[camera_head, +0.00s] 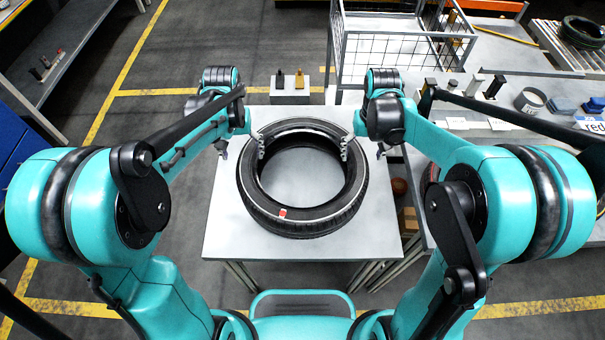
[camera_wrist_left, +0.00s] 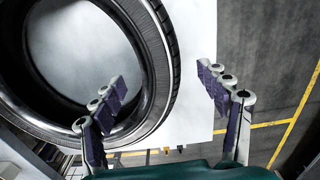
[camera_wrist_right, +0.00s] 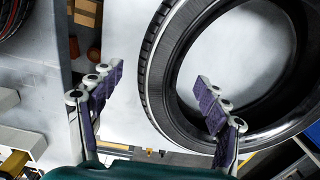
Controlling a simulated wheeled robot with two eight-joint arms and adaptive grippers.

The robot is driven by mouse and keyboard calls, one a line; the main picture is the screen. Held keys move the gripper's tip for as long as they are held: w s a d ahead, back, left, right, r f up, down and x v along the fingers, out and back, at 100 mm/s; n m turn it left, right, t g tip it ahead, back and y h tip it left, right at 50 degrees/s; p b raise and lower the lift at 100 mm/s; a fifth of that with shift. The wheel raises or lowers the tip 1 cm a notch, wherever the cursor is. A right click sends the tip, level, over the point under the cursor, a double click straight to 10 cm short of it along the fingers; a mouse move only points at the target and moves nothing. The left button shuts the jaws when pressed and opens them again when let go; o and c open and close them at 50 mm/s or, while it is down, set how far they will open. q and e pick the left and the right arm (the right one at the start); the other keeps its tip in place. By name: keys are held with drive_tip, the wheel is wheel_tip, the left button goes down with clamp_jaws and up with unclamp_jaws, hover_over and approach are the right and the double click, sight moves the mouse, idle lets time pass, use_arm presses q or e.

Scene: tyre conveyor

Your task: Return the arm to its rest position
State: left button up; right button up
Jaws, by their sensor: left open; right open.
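A black tyre (camera_head: 262,208) lies flat on a pale square table (camera_head: 222,232), with a small red mark on its near side. My left gripper (camera_head: 241,148) is open at the tyre's upper left. One finger is over the tyre's inner edge and the other is outside it. My right gripper (camera_head: 363,149) is open at the upper right, likewise one finger inside and one outside. The tyre wall shows between the spread fingers in the left wrist view (camera_wrist_left: 160,60) and the right wrist view (camera_wrist_right: 152,65). Whether any finger touches the tyre is unclear.
A wire cage (camera_head: 400,45) and a small block with bottles (camera_head: 290,92) stand behind the table. A side bench (camera_head: 480,140) at the right holds several small items. A grey bench (camera_head: 65,50) stands at the left.

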drive_tip(key=shift+r, duration=0.2)
idle(0.4)
use_arm(q)
drive_tip(key=shift+r, duration=0.1)
use_arm(e)
drive_tip(key=shift+r, duration=0.1)
use_arm(q)
drive_tip(key=s+r+t, duration=0.3)
drive_tip(key=s, duration=0.5)
drive_tip(key=s+a+r+t, duration=0.1)
drive_tip(key=s+r+t, duration=0.2)
drive_tip(key=s, duration=0.4)
drive_tip(key=shift+s+r+t, duration=0.35)
drive_tip(key=shift+t, duration=0.25)
use_arm(e)
drive_tip(key=s+r+t, duration=0.3)
drive_tip(key=s, duration=0.5)
drive_tip(key=s+d+r+t, duration=0.1)
drive_tip(key=s+r+t, duration=0.3)
drive_tip(key=s, duration=0.3)
drive_tip(key=shift+s, duration=0.35)
